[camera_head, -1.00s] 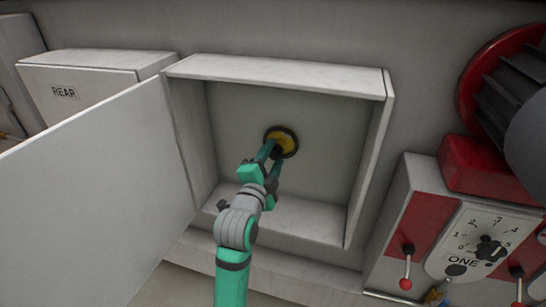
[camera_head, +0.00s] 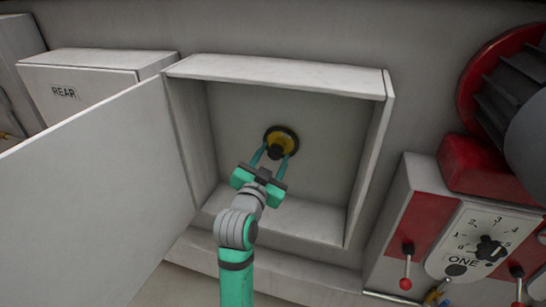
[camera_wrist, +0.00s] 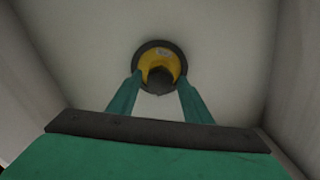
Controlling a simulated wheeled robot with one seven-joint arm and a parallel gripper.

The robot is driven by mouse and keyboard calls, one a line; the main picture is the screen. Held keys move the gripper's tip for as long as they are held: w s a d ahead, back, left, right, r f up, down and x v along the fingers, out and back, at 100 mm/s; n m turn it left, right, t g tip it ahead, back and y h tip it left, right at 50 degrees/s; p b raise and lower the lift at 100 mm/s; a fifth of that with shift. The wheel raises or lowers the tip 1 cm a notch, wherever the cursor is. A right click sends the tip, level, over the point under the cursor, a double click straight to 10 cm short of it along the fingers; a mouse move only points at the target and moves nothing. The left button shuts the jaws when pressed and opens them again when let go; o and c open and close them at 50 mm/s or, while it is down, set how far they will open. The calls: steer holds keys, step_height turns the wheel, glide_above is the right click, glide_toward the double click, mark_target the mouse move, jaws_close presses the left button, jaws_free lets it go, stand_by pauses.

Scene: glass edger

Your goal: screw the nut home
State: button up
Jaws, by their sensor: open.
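The nut (camera_head: 275,151) shows as a small dark piece in front of a yellow disc (camera_head: 282,138) with a dark rim, on the back wall of the open box.
The box (camera_head: 270,76) has walls close around my arm. Its door (camera_head: 95,190) stands open at the left. A box marked REAR (camera_head: 90,80) is further left. A control panel (camera_head: 470,240) with red-knobbed levers and a dial is at the right.

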steer(key=shift+c, duration=0.6)
steer(key=c, duration=0.9)
steer(key=m, duration=0.6)
steer(key=shift+c, duration=0.2)
steer(key=m, duration=0.7)
steer(key=o, duration=1.2)
steer(key=shift+o, duration=0.2)
steer(key=shift+v, duration=2.95)
